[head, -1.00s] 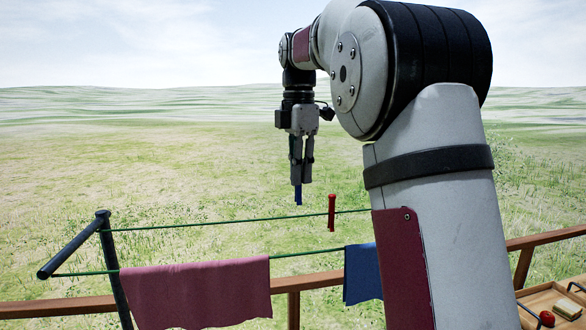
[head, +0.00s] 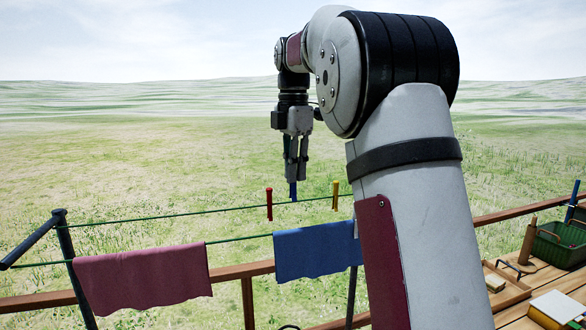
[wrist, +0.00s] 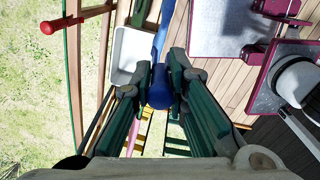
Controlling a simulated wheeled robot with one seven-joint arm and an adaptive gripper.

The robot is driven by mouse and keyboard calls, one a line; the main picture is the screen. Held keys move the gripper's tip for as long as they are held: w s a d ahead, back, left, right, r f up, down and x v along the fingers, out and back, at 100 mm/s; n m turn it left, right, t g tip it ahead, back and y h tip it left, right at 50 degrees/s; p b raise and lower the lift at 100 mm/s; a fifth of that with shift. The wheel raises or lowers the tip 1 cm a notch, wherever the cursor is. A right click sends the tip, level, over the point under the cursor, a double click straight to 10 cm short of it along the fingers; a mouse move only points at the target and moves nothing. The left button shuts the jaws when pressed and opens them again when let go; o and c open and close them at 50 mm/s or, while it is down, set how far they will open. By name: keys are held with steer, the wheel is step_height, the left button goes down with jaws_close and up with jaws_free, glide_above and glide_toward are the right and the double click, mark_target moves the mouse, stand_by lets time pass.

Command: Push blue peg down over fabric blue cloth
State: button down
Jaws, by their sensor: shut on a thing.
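My gripper (head: 295,160) is shut on a blue peg (head: 293,191) and holds it pointing down. In the head view the peg's lower end is near the far green line, between a red peg (head: 269,204) and a yellow peg (head: 335,196). I cannot tell whether it touches the line. The blue cloth (head: 318,250) hangs over the nearer green line, below the gripper in the picture. In the wrist view the blue peg (wrist: 160,88) sits between the fingertips, and a strip of blue (wrist: 162,35) shows beyond it. The red peg (wrist: 60,24) is at the upper left.
A pink cloth (head: 143,280) hangs on the near line at the left. A wooden rail (head: 247,290) runs behind the lines. Grass lies open beyond the rail.

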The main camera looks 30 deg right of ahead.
mark_target(293, 198)
steer(key=shift+f+p, duration=1.25)
steer(key=shift+f, duration=2.3)
steer(key=shift+f+p, duration=0.45)
steer(key=shift+f, duration=2.2)
steer(key=c, duration=1.5)
jaws_free()
step_height(293, 198, up, 12)
steer(key=shift+f, duration=0.1)
steer(key=shift+r+b, duration=1.8)
steer(key=shift+r, duration=3.3)
